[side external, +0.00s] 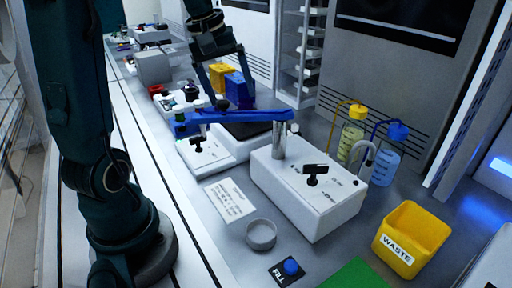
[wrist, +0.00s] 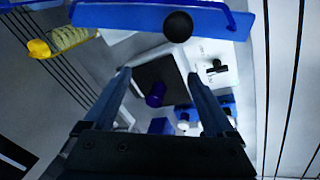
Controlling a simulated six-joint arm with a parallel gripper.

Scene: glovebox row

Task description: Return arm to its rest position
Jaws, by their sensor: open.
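My gripper (side external: 233,100) hangs from the top of the side view, pointing down just behind the blue bar (side external: 240,116) of the white bench device. In the wrist view my gripper (wrist: 158,75) has its two fingers spread wide, with nothing held. A black square plate (wrist: 172,78) and a dark blue-purple knob (wrist: 155,95) appear between the fingers; I cannot tell how far below they are. The blue bar with its black ball knob (wrist: 178,27) crosses the top of the wrist view, ahead of the fingertips.
A white box with a post (side external: 305,195), wash bottles (side external: 352,138), a yellow waste bin (side external: 410,240) and a round dish (side external: 261,234) stand on the bench. Blue and yellow boxes (side external: 219,76) are close around my gripper. Cabinets line the back. Space above the front bench is clear.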

